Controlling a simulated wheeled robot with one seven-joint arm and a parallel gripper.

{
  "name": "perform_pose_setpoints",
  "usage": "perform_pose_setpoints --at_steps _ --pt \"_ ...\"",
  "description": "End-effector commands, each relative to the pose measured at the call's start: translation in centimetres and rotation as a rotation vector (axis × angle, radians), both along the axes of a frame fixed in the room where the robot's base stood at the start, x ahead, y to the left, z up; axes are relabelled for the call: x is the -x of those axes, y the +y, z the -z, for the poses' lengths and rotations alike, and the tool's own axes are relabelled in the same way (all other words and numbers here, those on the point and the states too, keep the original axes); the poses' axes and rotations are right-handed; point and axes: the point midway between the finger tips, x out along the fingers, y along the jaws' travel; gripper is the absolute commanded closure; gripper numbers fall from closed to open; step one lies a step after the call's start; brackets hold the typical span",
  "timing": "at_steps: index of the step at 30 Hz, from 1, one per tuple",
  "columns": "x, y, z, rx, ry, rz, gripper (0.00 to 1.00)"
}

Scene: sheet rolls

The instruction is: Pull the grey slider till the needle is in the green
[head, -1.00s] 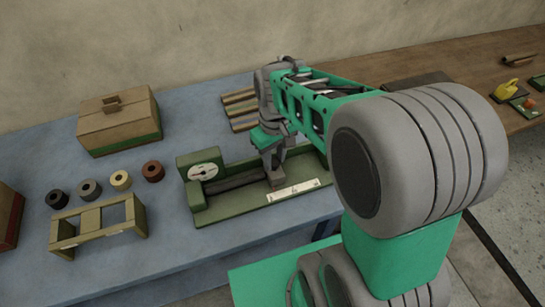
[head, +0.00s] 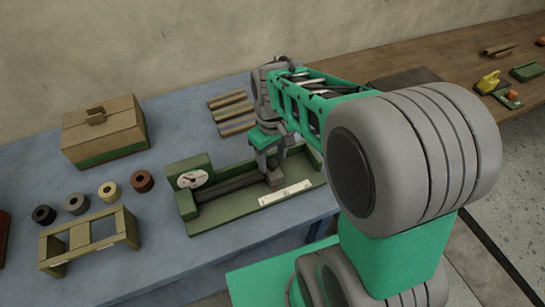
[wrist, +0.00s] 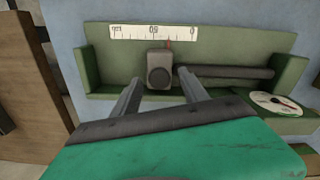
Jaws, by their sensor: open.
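The green gauge fixture (head: 228,215) stands on the blue table, with a round white dial (head: 193,178) at its left end. The dial also shows in the wrist view (wrist: 276,103), but the needle's place against the colours is too small to tell. My gripper (wrist: 159,76) is open, with one finger on each side of the slider. Contact cannot be told.
A cardboard box (head: 104,135), several small rolls (head: 76,204) and a yellowish rack (head: 90,244) are left of the fixture. Striped rolls (head: 232,107) lie behind it. A brown table (head: 440,64) with other items runs off to the right. Blue tabletop is bare in front.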

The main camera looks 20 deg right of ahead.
Motion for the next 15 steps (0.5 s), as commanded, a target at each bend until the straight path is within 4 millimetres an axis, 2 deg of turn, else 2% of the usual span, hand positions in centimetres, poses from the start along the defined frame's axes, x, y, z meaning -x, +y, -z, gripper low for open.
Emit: perform_pose_setpoints --at_steps 9,15 --pt "-0.1 0.0 -5.9 0.000 -0.005 0.000 0.48" --pt "0.0 0.0 -7.6 0.001 -0.001 -0.001 0.48"
